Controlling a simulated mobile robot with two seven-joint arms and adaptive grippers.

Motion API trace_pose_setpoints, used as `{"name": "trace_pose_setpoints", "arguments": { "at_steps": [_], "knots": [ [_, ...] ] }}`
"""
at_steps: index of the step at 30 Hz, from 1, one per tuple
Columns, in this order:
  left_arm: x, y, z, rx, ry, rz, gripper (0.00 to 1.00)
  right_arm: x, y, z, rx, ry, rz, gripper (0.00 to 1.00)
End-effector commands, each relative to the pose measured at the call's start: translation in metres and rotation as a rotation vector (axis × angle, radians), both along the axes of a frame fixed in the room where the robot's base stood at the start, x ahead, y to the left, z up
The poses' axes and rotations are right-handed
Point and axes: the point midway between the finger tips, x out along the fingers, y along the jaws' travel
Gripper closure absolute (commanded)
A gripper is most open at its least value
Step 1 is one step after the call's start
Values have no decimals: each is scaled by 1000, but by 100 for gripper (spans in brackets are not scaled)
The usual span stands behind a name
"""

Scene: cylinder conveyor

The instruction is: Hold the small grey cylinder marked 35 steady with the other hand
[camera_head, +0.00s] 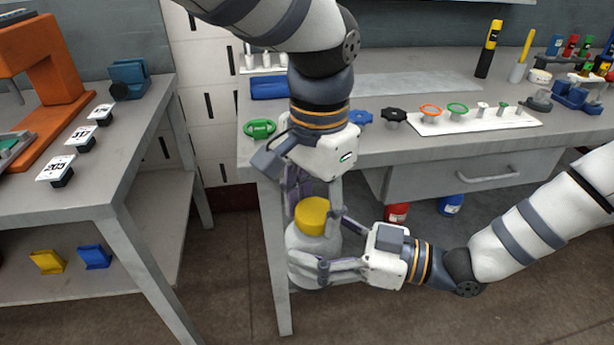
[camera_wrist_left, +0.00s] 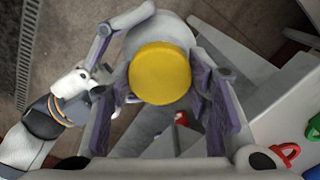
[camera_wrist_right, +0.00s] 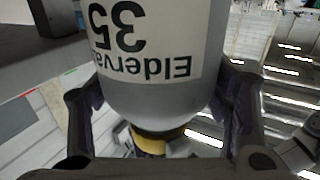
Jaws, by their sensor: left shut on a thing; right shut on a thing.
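The small grey cylinder (camera_head: 301,243) has a yellow cap (camera_head: 312,213) and hangs roughly upright in front of the workbench, clear of the floor. The right wrist view shows its white label with "35" upside down (camera_wrist_right: 125,28). My left gripper (camera_head: 314,200) comes from above and is shut on the cylinder around its capped top. In the left wrist view the cap (camera_wrist_left: 160,73) sits between its fingers. My right gripper (camera_head: 318,250) comes from the right and is shut on the cylinder's body below. The cylinder's far side is hidden.
The grey workbench (camera_head: 370,150) behind carries a white tray (camera_head: 480,122) with coloured knobs, a green ring piece (camera_head: 259,129) and a blue block (camera_head: 269,87). A second table (camera_head: 120,140) stands at the left with an orange machine (camera_head: 50,70). Floor between them is clear.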

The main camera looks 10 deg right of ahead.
Motion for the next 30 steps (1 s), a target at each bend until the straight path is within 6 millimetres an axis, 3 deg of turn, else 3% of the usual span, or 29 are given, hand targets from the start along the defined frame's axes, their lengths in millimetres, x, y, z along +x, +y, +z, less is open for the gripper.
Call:
{"name": "trace_pose_setpoints", "arguments": {
  "at_steps": [17,30],
  "knots": [
    [0,0,2,0,-1,0,89,1,0,3,4,-5,0,100],
    [0,0,17,0,-1,-1,89,1,0,3,4,-5,0,100]
  ]
}}
